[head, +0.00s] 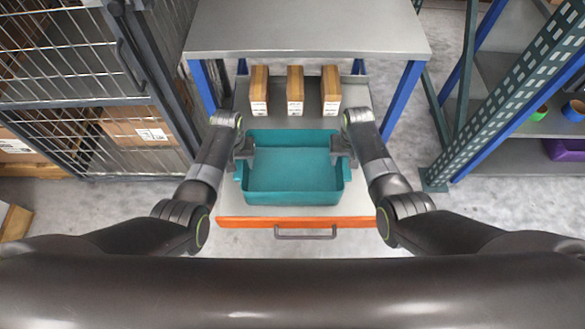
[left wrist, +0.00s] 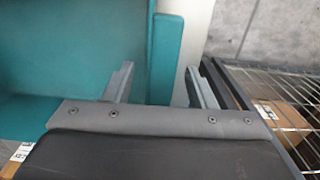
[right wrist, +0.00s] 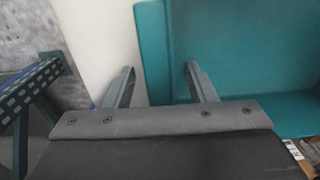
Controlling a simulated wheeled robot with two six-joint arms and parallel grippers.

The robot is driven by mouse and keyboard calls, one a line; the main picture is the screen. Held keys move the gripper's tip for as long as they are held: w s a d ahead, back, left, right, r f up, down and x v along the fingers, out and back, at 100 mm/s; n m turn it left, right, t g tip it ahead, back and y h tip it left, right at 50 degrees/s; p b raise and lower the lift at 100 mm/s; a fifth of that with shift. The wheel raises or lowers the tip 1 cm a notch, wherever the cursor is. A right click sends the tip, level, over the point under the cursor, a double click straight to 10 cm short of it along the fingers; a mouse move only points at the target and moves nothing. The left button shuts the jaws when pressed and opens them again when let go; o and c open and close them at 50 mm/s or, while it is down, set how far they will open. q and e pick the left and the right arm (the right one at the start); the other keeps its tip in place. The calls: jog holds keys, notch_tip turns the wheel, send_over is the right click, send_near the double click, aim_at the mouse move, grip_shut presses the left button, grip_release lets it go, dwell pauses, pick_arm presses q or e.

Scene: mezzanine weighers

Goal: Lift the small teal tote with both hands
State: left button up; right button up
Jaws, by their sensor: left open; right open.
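The teal tote (head: 292,178) is open-topped and looks empty. It stands on a pulled-out grey drawer shelf with an orange front. My left gripper (head: 243,152) is at the tote's left wall and my right gripper (head: 342,152) at its right wall. In the left wrist view, my left gripper (left wrist: 160,85) is open, with the tote's wall and rim (left wrist: 165,50) between its fingers. In the right wrist view, my right gripper (right wrist: 160,85) is open, with the tote's wall (right wrist: 153,50) between its fingers. Whether any finger touches the tote, I cannot tell.
Several brown boxes, among them this one (head: 295,88), stand on the drawer shelf behind the tote. A grey tabletop (head: 305,30) on blue legs overhangs the back. The orange drawer front (head: 350,222) has a grey handle (head: 305,233). A wire cage (head: 70,75) is at left, a rack upright (head: 490,105) at right.

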pick_arm(q)
jog(key=shift+f, duration=0.15)
pick_arm(e)
jog(key=shift+f, duration=0.1)
pick_arm(q)
grip_shut()
pick_arm(e)
grip_shut()
